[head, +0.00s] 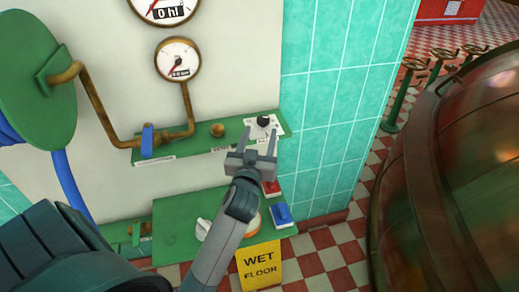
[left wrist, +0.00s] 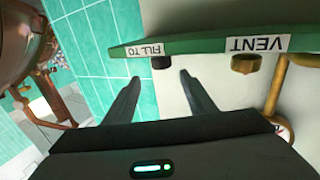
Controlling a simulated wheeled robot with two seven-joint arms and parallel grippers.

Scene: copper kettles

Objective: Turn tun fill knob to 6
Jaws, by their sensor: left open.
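The fill knob (head: 264,121) is a small black knob on a white dial plate at the right end of the green shelf (head: 205,131). In the left wrist view the black knob (left wrist: 161,62) hangs upside down under a label reading "FILL TO". My left gripper (head: 258,143) is open and empty, just in front of and below the knob, apart from it. In the wrist view its two fingers (left wrist: 160,85) point toward the wall, with the knob ahead between them. The number the knob points to is too small to read. My right gripper is not in view.
A brass vent knob (head: 217,130) and a blue-handled valve (head: 147,140) sit left on the same shelf. Below are a lower green panel (head: 175,215) with red and blue switches (head: 281,212), and a yellow wet floor sign (head: 259,264). A copper kettle (head: 430,170) stands right.

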